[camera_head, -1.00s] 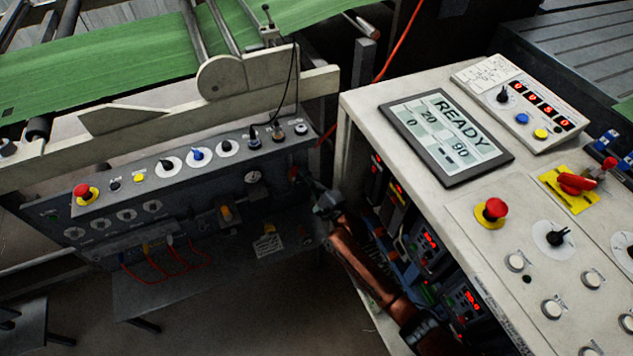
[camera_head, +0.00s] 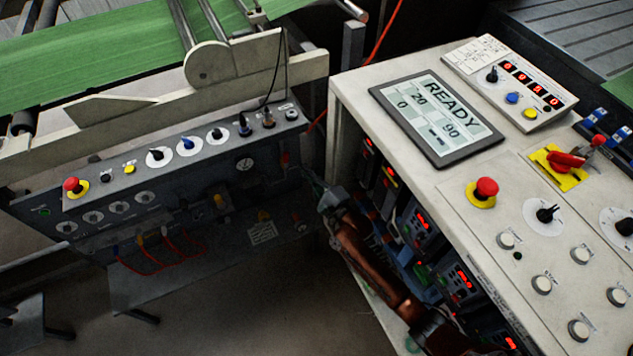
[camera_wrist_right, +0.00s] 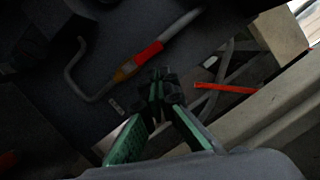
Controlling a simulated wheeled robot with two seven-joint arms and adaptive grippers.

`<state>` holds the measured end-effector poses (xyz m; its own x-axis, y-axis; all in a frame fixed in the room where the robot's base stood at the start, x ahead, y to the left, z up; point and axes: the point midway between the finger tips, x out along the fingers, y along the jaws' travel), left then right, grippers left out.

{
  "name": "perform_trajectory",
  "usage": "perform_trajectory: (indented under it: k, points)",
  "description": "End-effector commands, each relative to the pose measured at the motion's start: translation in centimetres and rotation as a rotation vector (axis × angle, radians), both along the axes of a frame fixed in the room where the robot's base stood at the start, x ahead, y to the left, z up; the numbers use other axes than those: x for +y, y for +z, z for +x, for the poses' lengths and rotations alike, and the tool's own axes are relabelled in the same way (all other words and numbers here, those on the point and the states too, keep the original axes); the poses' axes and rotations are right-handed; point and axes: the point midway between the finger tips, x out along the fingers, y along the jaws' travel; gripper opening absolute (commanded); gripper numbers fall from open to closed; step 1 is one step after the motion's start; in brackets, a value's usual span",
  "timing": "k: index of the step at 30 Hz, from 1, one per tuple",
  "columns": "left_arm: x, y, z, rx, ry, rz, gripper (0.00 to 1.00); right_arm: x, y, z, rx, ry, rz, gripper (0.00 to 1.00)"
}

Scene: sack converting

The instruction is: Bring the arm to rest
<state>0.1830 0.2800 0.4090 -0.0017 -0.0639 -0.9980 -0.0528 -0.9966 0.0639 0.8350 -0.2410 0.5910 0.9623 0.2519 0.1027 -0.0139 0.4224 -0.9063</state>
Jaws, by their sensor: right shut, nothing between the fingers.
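My right gripper (camera_head: 314,184) is at the end of my reddish-brown right arm, which comes in from the lower right of the head view. It is low in the dark gap between the left control panel (camera_head: 190,160) and the white console (camera_head: 350,95). In the right wrist view its fingers (camera_wrist_right: 160,88) meet at the tips, shut and empty. A bent grey handle with a red and orange section (camera_wrist_right: 140,62) lies beyond the tips; I cannot tell whether it touches them. My left gripper is not in view.
The console carries a READY screen (camera_head: 437,112), a red stop button (camera_head: 483,191) and a red switch on yellow (camera_head: 565,160). Lit modules (camera_head: 420,225) fill its open side near my arm. Red cables (camera_head: 165,255) hang under the left panel. Open floor (camera_head: 240,320) shows below.

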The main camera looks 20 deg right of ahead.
Motion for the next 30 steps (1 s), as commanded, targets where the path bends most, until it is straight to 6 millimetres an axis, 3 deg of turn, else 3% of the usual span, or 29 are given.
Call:
perform_trajectory:
  k: [3,9,22,26,30]
  points:
    - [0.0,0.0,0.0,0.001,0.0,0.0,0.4,-0.6,-0.4,-2.5,0.002,0.0,-0.001,0.0]
    - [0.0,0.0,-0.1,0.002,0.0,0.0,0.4,-1.3,-0.7,-5.2,0.002,0.001,0.0,0.0]
    - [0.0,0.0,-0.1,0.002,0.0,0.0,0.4,-1.4,-1.0,-6.3,0.006,0.004,-0.009,0.0]
    - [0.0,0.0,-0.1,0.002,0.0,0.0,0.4,-0.6,-2.9,-8.0,0.047,0.021,-0.089,0.0]
    - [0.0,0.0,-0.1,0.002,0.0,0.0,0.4,1.0,-7.1,-12.1,0.137,0.075,-0.288,0.0]
